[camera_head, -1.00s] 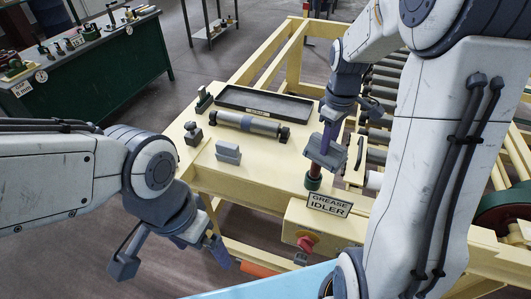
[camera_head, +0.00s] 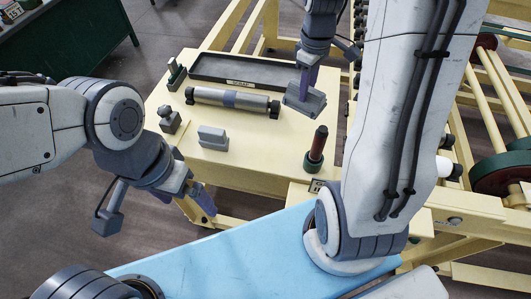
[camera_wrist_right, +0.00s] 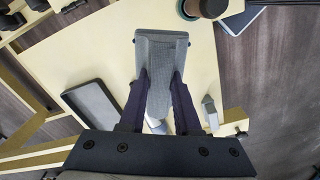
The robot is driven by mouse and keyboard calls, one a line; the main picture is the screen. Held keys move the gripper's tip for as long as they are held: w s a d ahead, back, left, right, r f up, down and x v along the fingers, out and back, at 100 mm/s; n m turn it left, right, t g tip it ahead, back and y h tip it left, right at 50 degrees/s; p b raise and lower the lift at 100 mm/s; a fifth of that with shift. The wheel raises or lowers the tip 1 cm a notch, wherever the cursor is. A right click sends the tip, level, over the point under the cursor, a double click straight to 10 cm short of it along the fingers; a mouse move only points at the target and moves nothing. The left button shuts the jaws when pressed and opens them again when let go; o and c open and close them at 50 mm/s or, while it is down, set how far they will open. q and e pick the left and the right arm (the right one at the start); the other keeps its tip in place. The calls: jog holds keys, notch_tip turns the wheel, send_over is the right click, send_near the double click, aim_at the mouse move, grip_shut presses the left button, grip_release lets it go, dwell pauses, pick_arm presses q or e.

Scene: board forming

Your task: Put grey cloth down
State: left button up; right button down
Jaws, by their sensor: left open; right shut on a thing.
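The grey cloth (camera_head: 305,103), a flat grey block-like piece, is between the fingers of my right gripper (camera_head: 306,84). It is at the right end of the black tray; I cannot tell whether it touches the table. In the right wrist view the cloth (camera_wrist_right: 161,52) sits between both dark fingertips (camera_wrist_right: 160,78). My left gripper (camera_head: 200,196) is open and empty, off the front left edge of the cream table (camera_head: 255,165).
The black tray (camera_head: 200,73) lies at the back of the table. A roller (camera_head: 205,95), a grey block (camera_head: 213,140) and a red-handled tool in a green base (camera_head: 317,150) stand nearby. Bare table lies between block and tool. A conveyor frame (camera_head: 490,85) is at right.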

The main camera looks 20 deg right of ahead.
jog(key=f, duration=0.1)
jog(key=f+b, duration=0.2)
jog(key=f, duration=0.1)
jog(key=shift+w+a+f, duration=0.1)
jog(key=shift+w+a, duration=0.15)
jog(key=shift+a, duration=0.1)
jog(key=shift+f, duration=0.25)
jog(key=shift+a+f, duration=0.25)
jog(key=a+f+p, duration=0.1)
jog(key=a+f, duration=0.1)
jog(key=a, duration=0.1)
jog(key=s+a+f, duration=0.1)
jog(key=a+f, duration=0.1)
jog(key=a, duration=0.2)
jog(key=s+a+f+p, duration=0.1)
jog(key=a+f, duration=0.1)
jog(key=a, duration=0.2)
jog(key=shift+s+f+p, duration=0.1)
jog(key=shift+f+p, duration=0.2)
jog(key=shift+p, duration=0.05)
notch_tip(320, 180, down, 4)
jog(key=shift+r+p, duration=0.15)
jog(key=shift+p, duration=0.35)
jog(key=shift+f, duration=0.2)
